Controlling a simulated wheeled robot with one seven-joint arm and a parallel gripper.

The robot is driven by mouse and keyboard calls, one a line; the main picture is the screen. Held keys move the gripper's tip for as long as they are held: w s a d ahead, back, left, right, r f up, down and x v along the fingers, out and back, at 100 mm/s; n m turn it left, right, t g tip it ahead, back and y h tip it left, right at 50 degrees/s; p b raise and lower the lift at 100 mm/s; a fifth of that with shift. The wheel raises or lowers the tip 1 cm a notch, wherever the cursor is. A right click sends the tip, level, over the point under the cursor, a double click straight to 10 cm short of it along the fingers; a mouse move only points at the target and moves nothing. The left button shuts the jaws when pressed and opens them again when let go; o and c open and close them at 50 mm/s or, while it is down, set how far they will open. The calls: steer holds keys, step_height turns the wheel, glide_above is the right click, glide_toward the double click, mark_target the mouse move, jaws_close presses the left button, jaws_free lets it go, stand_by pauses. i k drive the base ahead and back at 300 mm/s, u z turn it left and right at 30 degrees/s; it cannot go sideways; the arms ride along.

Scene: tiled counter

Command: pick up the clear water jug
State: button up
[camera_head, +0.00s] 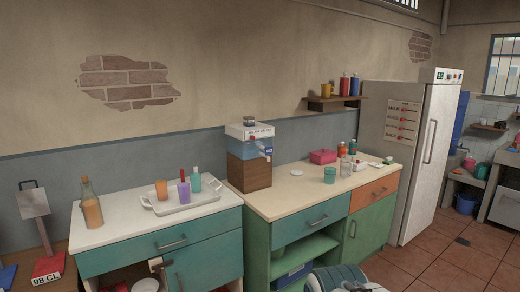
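My gripper cannot be made out in this view, and nothing is seen touching the dispenser or the clear bottle.
The left counter (120,237) bears an orange-filled bottle (91,205) and a tray (156,210) with a cup and bottles. A teal cup (330,175) and pink box (322,157) stand on the right counter (274,207). A fridge (425,150) stands right.

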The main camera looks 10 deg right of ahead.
mark_target(346, 165)
steer(key=z, duration=0.6)
steer(key=i, duration=0.8)
steer(key=z, duration=0.95)
steer(key=i, duration=1.6)
steer(key=u, duration=0.75)
steer(key=i, duration=1.45)
steer(key=u, duration=0.95)
